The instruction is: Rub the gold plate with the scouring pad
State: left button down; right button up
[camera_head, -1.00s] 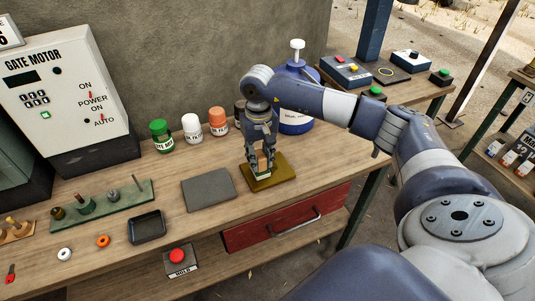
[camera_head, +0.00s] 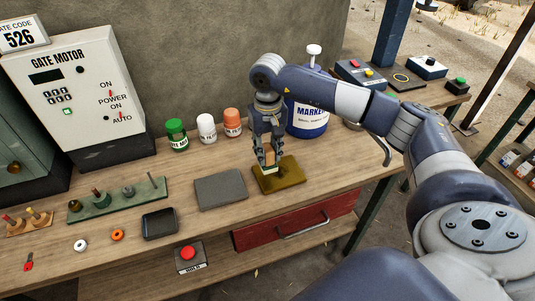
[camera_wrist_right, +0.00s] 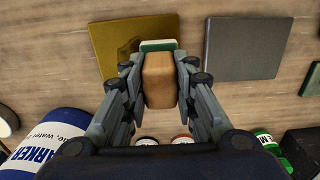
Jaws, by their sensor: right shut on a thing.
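The gold plate (camera_head: 290,177) lies flat on the wooden bench, in front of the blue marker jug. My right gripper (camera_head: 269,160) points down over the plate's left part and is shut on the scouring pad. The pad is a tan block (camera_wrist_right: 159,82) with a pale and green underside (camera_wrist_right: 158,45). In the right wrist view the block sits between both fingers, its underside overlapping the right edge of the gold plate (camera_wrist_right: 105,50). The pad seems to be at or just above the plate; contact is not clear. My left gripper is not in view.
A dark grey plate (camera_head: 220,189) lies left of the gold plate. Green, white and orange jars (camera_head: 207,128) stand behind, with the blue jug (camera_head: 308,118) at back right. A black tray (camera_head: 159,224) and a red button box (camera_head: 190,258) are at front left.

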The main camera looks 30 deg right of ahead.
jog(key=shift+r, duration=0.85)
jog(key=shift+r+p, duration=0.9)
jog(key=shift+r, duration=0.65)
jog(key=shift+f, duration=0.1)
